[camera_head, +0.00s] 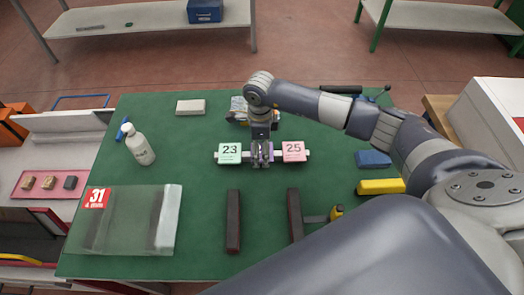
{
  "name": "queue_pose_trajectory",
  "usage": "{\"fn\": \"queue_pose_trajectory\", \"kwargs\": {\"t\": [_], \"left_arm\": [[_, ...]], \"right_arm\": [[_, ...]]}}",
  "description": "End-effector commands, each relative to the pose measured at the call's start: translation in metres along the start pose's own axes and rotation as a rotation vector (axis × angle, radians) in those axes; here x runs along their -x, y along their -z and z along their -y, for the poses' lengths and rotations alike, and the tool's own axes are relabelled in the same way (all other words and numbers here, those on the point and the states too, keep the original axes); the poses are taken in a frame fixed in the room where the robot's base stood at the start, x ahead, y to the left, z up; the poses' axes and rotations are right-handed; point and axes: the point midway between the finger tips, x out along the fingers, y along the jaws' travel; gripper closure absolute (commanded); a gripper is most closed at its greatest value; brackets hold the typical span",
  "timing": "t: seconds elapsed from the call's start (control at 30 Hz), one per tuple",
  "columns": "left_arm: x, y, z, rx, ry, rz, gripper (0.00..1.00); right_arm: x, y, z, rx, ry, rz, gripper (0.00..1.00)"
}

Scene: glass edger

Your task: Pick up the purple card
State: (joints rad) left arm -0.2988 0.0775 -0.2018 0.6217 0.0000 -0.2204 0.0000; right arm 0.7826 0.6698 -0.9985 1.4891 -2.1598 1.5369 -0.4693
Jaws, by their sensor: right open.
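A rack (307,154) on the green table holds a green card marked 23 (230,153) and a pink card marked 25 (294,151). Between them, small bits of a purple card (271,150) show beside my right gripper (262,162), which hides most of it. My right gripper points down over that middle place, open, with its fingers at the purple card. I cannot tell whether they touch it. My left gripper is not in view.
On the green table (205,235) stand a white bottle (139,145), a clear sheet with a red 31 label (97,198), two dark bars (233,222), a blue block (373,159) and a yellow object (381,186). A pale block (190,107) lies at the back.

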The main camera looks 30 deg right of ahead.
Motion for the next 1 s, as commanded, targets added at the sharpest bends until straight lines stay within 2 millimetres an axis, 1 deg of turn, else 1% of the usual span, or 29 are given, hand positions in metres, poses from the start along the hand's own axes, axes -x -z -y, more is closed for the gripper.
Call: {"fn": "queue_pose_trajectory", "kwargs": {"t": [0.1,0.2,0.63,0.93,0.97,1.0], "left_arm": [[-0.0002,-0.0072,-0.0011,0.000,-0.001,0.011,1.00],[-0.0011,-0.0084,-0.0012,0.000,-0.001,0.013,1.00],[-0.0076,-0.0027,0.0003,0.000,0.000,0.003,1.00],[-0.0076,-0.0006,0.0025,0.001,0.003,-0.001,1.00],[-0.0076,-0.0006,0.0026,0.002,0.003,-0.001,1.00],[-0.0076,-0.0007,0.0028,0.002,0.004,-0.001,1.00]], "right_arm": [[0.0001,0.0000,0.0001,0.000,0.000,0.000,0.14],[-0.0004,0.0000,0.0001,0.000,0.000,0.000,0.14],[-0.0044,0.0000,0.0002,0.000,0.000,0.000,0.14],[-0.0043,0.0001,0.0001,0.000,0.000,0.000,0.14],[-0.0043,0.0001,0.0001,0.000,0.000,0.000,0.16],[-0.0043,0.0001,0.0001,0.000,0.000,0.000,0.26]]}}
